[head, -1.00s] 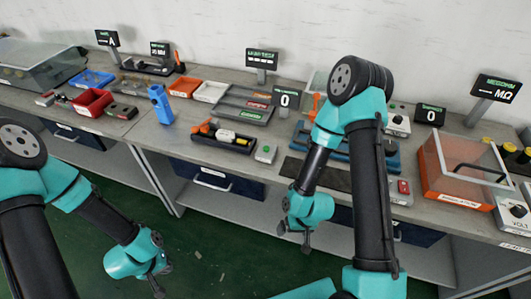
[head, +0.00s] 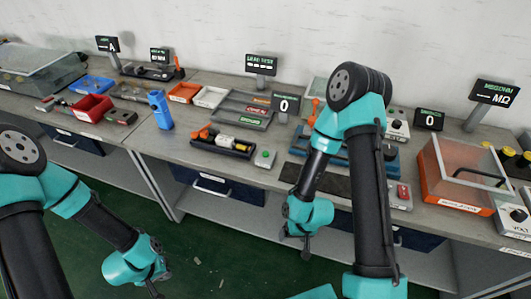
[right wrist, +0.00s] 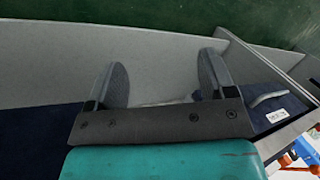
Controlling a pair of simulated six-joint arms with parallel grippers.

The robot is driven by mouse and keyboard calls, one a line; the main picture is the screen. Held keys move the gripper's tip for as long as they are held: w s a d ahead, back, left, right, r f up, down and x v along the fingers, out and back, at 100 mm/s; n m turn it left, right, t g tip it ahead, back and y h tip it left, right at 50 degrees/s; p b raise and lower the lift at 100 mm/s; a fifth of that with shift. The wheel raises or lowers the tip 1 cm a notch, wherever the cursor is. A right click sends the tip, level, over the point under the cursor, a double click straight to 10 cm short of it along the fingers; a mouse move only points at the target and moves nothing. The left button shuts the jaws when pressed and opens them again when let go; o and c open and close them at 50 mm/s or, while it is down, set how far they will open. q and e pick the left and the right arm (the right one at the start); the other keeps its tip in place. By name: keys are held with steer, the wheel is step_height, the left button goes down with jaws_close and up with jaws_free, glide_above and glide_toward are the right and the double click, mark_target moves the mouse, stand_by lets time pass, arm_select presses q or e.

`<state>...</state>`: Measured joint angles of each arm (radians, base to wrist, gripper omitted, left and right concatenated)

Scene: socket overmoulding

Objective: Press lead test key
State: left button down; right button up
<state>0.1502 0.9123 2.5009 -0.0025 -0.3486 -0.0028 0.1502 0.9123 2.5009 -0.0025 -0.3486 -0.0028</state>
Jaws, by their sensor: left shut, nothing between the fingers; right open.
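A small grey box with a green button (head: 264,157) sits near the front edge of the bench, right of a black tray; I cannot read a label on it. The sign reading LEAD TEST (head: 260,64) stands at the back of the bench. My left gripper (head: 156,290) is low over the floor at the bottom left, shut and empty, well apart from the bench. My right gripper (head: 304,250) hangs below the bench top in front of the shelf. In the right wrist view its two fingers (right wrist: 160,86) are wide apart with nothing between them.
The black tray (head: 222,145) holds several parts. A blue holder (head: 160,110) stands left of it. A dark mat (head: 318,180) and a box with a red button (head: 401,195) lie to the right. An orange-based clear-lidded box (head: 460,190) stands at the far right.

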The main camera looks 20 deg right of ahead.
jaws_close()
stand_by(0.5)
stand_by(0.8)
